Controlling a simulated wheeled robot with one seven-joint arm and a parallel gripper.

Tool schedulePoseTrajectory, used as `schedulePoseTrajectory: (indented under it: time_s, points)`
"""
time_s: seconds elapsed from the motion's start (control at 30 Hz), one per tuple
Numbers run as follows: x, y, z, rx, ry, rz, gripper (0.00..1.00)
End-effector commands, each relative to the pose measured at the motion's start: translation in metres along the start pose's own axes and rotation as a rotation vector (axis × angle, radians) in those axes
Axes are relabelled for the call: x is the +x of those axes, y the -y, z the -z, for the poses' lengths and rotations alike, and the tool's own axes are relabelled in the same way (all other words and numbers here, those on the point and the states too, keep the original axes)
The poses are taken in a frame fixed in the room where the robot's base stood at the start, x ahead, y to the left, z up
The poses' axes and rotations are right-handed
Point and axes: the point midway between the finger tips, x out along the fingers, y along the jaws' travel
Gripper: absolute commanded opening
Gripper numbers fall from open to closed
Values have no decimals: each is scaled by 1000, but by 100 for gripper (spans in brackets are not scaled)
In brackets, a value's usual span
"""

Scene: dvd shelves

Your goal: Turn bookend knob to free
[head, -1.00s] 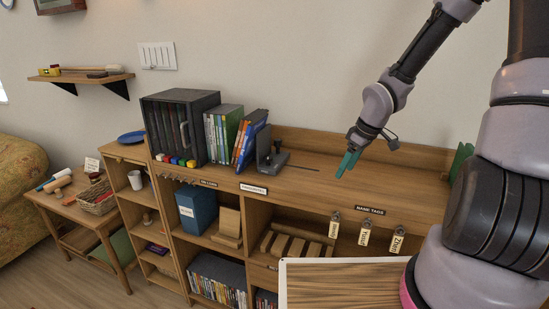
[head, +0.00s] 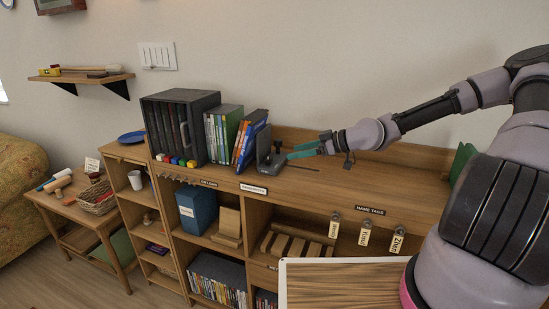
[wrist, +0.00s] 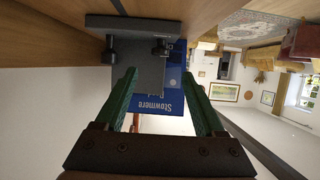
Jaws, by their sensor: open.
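The dark grey bookend (head: 263,152) stands upright on the shelf top, against leaning cases. Its dark knob (head: 279,145) shows at its right side, close to my fingertips. My gripper (head: 291,153) reaches in from the right, low over the shelf top, with its green fingers pointing at the bookend. In the wrist view, the bookend plate (wrist: 148,75) lies ahead, between my open gripper's fingers (wrist: 160,76). Two dark knob-like parts stick out near its base, one at left (wrist: 110,56) and one at right (wrist: 160,48). The jaws hold nothing. I cannot read the knob's setting.
Leaning blue and orange cases (head: 250,138) and green cases (head: 224,135) stand left of the bookend, beside a dark box (head: 181,128). A thin dark slot (head: 302,168) runs right along the shelf top.

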Motion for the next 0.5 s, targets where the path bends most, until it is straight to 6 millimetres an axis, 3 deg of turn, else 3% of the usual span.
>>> schedulePoseTrajectory:
  time_s: [0.3,0.5]
  points:
    - [59,2,0,0,3,4,71]
    - [84,1,-1,1,3,2,71]
